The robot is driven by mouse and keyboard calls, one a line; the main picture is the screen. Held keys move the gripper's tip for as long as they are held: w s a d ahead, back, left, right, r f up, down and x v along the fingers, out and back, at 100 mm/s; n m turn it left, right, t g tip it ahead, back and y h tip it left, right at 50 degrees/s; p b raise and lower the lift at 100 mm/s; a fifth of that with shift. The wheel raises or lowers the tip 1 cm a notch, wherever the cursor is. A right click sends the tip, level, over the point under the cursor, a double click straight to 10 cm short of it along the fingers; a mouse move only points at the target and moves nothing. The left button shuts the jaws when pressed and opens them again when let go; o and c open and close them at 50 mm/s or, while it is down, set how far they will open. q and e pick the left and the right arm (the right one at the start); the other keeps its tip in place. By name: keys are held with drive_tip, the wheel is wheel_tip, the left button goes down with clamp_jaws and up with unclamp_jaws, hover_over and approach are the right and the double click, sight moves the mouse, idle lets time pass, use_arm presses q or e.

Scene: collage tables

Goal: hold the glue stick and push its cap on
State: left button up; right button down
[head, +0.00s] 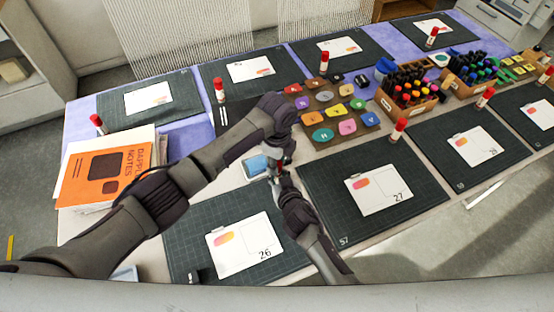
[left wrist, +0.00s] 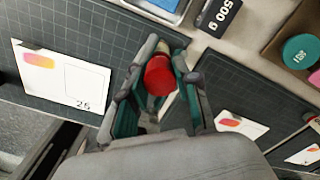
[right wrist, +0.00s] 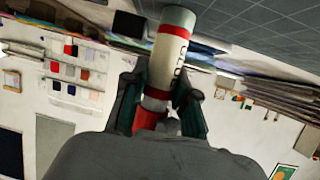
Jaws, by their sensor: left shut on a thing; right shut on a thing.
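The red cap (left wrist: 160,75) sits between the fingers of my left gripper (left wrist: 168,68), which is shut on it. The glue stick (right wrist: 170,60), white with dark lettering and a red band, is between the fingers of my right gripper (right wrist: 158,95), which is shut on it. The cap's red (right wrist: 148,118) also shows in the right wrist view, in line with the stick beyond a pale grey section. In the head view both grippers meet over the table, the left (head: 275,158) above the right (head: 277,178). Fingers hide the joint, so I cannot tell whether the cap is fully seated.
Dark mats with white cards, such as card 26 (head: 244,243) and card 27 (head: 378,188), lie around. An orange book (head: 103,177) tops a paper stack at left. A brown board (head: 335,118) with coloured discs and a marker box (head: 408,92) stand behind. Other glue sticks stand upright nearby.

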use_arm(q)
drive_tip(key=shift+f, duration=0.6)
idle(0.5)
drive_tip(key=shift+s+a+f, duration=0.15)
drive_tip(key=shift+a+f, duration=0.05)
drive_tip(key=shift+f, duration=0.2)
idle(0.3)
drive_tip(key=shift+d+r, duration=0.15)
drive_tip(key=shift+r, duration=0.15)
drive_tip(key=shift+c, duration=0.6)
drive_tip(key=shift+d+r, duration=0.15)
drive_tip(key=shift+r, duration=0.3)
drive_tip(key=shift+f, duration=0.45)
